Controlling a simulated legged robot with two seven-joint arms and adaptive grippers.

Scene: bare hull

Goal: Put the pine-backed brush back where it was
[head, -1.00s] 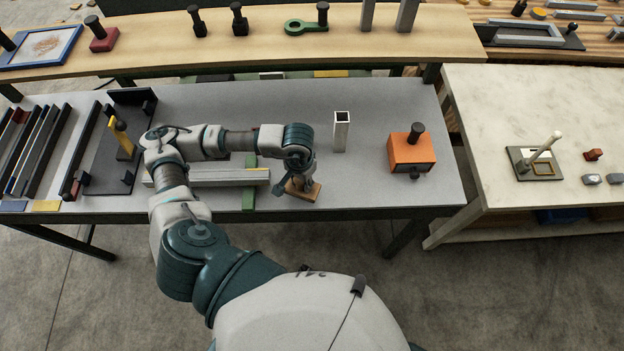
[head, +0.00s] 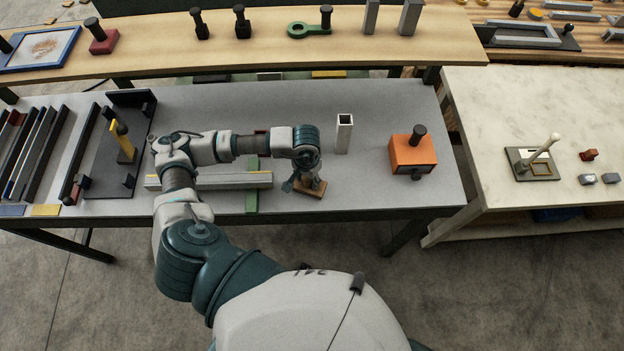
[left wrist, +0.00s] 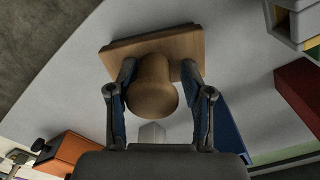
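The pine-backed brush (head: 313,189) is at the front of the grey table, below my left gripper (head: 305,172). In the left wrist view its flat wooden back (left wrist: 188,46) and round knob handle (left wrist: 152,90) show between the two fingers of my left gripper (left wrist: 159,72). The fingers stand one on each side of the handle. The left finger is close to or touching it; a gap shows at the right finger. The brush's underside is hidden, so I cannot tell whether it rests fully on the table. My right gripper is not in view.
A metal rail (head: 225,181) lies left of the brush across a green strip (head: 252,203). An upright square tube (head: 344,135) and an orange box with a black knob (head: 411,155) stand to the right.

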